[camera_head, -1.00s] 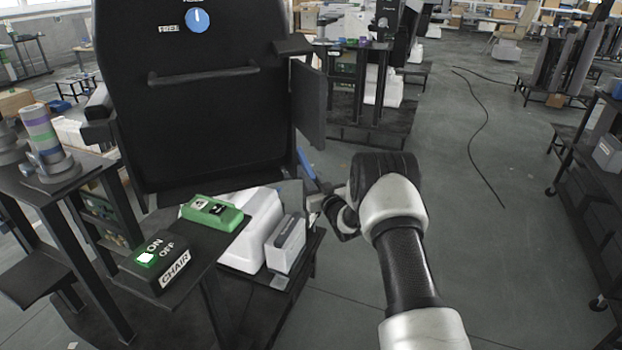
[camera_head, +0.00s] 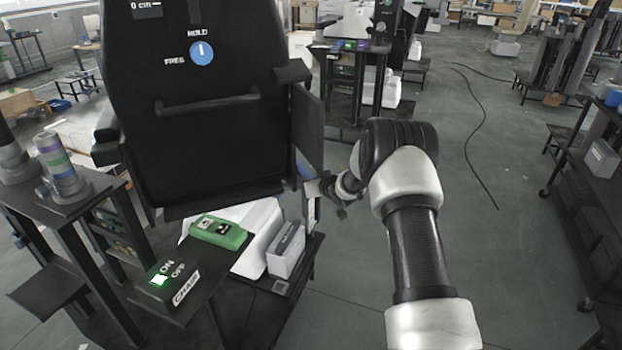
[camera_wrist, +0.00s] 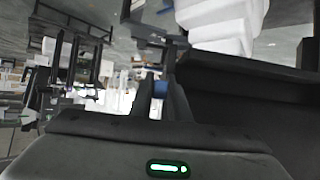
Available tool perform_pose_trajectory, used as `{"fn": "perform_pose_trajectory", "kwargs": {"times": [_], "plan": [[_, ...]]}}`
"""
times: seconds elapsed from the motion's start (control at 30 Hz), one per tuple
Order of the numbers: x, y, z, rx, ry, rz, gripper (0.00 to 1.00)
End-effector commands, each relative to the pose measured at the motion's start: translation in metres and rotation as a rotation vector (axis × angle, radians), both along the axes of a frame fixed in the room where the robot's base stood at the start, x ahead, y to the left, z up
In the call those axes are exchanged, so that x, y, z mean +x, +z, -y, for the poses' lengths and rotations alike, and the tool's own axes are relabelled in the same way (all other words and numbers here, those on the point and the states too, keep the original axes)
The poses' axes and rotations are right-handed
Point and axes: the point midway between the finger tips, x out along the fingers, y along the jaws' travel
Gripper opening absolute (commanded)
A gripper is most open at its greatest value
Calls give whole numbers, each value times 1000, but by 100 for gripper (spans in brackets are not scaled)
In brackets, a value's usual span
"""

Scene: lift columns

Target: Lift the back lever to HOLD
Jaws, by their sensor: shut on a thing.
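The black chair back (camera_head: 205,125) fills the upper left of the head view. Its blue dial (camera_head: 201,53) is marked FREE and HOLD, and its white pointer stands upright toward HOLD. A blue lever (camera_head: 304,170) shows in part at the right side of the chair, beside my gripper (camera_head: 318,188). In the wrist view a blue piece of the lever (camera_wrist: 160,88) sits between the two dark fingers of my gripper (camera_wrist: 161,96), which is shut on it. The arm hides much of the gripper in the head view.
A black CHAIR switch box (camera_head: 170,285) with a lit green ON button and a green control (camera_head: 218,231) sit in front of the chair. A white-grey box (camera_head: 286,250) stands near the gripper. Open floor lies to the right, with a black cable (camera_head: 470,130).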

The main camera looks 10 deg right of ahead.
Motion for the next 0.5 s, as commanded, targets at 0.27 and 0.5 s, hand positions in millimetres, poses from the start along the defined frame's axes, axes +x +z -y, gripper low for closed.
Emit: {"fn": "perform_pose_trajectory", "kwargs": {"times": [0.27, 0.5], "plan": [[1, 1, 0, 1, 0, 4, 24], [1, 0, 0, 1, 0, 4, 34]]}}
